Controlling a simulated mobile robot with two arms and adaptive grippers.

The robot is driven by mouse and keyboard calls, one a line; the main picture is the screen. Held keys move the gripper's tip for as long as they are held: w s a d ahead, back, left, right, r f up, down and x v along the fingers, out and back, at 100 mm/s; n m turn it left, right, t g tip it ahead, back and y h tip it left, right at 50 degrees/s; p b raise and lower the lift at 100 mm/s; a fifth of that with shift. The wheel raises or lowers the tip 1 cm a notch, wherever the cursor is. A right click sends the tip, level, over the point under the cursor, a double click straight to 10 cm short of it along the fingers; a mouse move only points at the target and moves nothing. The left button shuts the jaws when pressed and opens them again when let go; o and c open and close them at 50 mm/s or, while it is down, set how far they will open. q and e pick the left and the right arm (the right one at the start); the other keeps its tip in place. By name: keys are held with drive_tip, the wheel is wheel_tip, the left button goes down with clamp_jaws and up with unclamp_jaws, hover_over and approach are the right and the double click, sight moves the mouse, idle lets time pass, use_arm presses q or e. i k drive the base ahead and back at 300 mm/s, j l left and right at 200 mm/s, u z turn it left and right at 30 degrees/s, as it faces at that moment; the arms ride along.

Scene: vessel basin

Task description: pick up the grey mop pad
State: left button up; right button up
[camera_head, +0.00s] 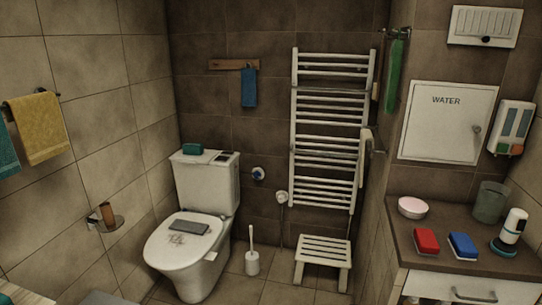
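A flat dark grey rectangular pad (190,227), which looks like the grey mop pad, lies on the closed lid of the white toilet (160,250). A lighter grey patch with a pattern shows on the lid just in front of it. Neither of my grippers is in view.
The tank top holds a teal item (192,149) and a dark item (224,157). A toilet brush (252,262) and white step stool (323,258) stand to the right. A brown counter (400,224) holds red (426,241) and blue (463,246) blocks. A paper holder (106,216) juts from the left wall.

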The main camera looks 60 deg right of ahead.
sight(194, 228)
drive_tip(key=z, duration=1.55)
